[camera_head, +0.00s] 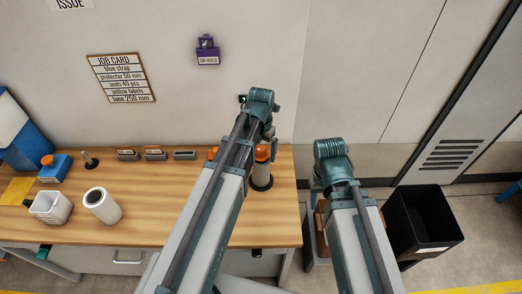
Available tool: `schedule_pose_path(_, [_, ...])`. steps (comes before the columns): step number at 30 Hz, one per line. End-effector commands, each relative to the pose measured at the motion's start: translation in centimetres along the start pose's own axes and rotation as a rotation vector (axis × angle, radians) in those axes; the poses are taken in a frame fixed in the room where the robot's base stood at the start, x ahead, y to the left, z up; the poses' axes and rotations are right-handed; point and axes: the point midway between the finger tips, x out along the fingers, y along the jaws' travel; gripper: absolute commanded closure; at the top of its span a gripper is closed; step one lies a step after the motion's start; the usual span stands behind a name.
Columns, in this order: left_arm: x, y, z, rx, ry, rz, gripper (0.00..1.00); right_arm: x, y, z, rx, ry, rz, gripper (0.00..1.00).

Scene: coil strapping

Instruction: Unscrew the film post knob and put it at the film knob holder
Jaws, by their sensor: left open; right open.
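The film post appears to be the pale upright post (261,174) on a black base at the right end of the wooden table, with an orange knob (263,152) on top. My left arm crosses in front and partly hides it. My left gripper (268,137) is open, only partly seen past the arm, close above the knob; I cannot tell whether it touches. My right arm is over the right side, beyond the table's end, and its gripper is hidden behind the arm. I cannot pick out the film knob holder with certainty; another orange piece (212,153) shows left of my arm.
On the wooden table (160,220) are a white roll (103,206), a white bin (50,207), a blue device (54,168), a short post (90,161) and small dark holders (156,153). A black bin (424,222) stands right on the floor. The table's middle is clear.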

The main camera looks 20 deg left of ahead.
Motion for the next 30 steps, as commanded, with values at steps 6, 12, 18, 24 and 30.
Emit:
schedule_pose_path(6, [-0.3, 0.0, 0.0, 0.000, -0.001, 0.001, 0.00, -0.2, 0.0, 0.0, 0.000, 0.000, 0.000, 0.50])
schedule_pose_path(12, [-1.9, 0.0, 0.0, 0.000, -0.001, 0.001, 0.00, -1.9, 0.2, 0.1, 0.000, 0.000, 0.000, 0.50])
schedule_pose_path(18, [-3.6, 0.0, 0.0, 0.000, -0.001, 0.001, 0.00, -3.6, 0.3, 0.2, 0.000, 0.000, 0.000, 0.50])
schedule_pose_path(24, [-3.5, 0.0, 0.0, 0.000, -0.001, 0.001, 0.00, -3.5, 0.3, 0.2, 0.000, 0.000, 0.000, 0.50])
schedule_pose_path(30, [-3.5, 0.0, 0.0, 0.043, -0.001, 0.001, 0.00, -3.5, 0.3, 0.2, 0.000, 0.000, 0.000, 0.50])
